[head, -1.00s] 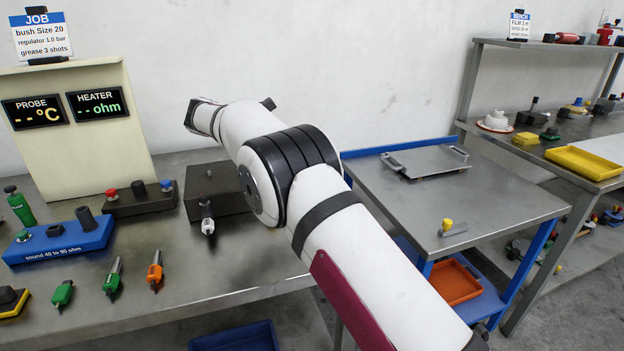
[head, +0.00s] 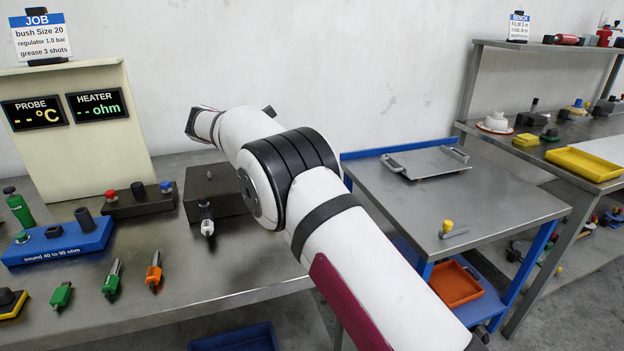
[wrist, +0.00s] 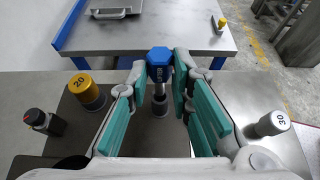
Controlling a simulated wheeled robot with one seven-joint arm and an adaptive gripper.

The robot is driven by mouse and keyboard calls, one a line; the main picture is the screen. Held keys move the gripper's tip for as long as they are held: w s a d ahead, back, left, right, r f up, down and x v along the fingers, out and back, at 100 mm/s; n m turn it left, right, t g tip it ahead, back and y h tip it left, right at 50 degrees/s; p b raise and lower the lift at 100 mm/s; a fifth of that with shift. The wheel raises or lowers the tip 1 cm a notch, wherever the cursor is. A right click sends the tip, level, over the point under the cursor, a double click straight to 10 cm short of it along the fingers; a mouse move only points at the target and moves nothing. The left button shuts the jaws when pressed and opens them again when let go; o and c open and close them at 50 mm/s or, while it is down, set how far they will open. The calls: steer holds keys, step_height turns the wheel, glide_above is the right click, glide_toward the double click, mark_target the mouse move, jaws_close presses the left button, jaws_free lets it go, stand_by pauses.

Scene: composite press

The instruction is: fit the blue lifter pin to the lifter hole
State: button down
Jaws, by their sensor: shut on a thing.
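In the wrist view, my gripper (wrist: 160,82) has its teal pads on both sides of the blue lifter pin (wrist: 159,57) and is shut on it. The pin has a blue hexagonal head and a metallic shaft below. A dark round part (wrist: 158,104) shows at the shaft's lower end; I cannot tell whether it belongs to the pin or surrounds the hole. The lifter hole cannot be made out for certain. In the head view my arm hides the gripper and the pin.
A silver piece marked 30 (wrist: 268,125) stands right. A steel table (head: 455,200) carries a flat handled plate (head: 427,162). A dark block (head: 212,188) stands on the left bench.

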steer(key=shift+f+b, duration=0.6)
steer(key=shift+f, duration=1.85)
stand_by(0.4)
steer(key=c, duration=1.3)
jaws_free()
steer(key=shift+c, duration=0.2)
steer(key=shift+a+r, duration=0.1)
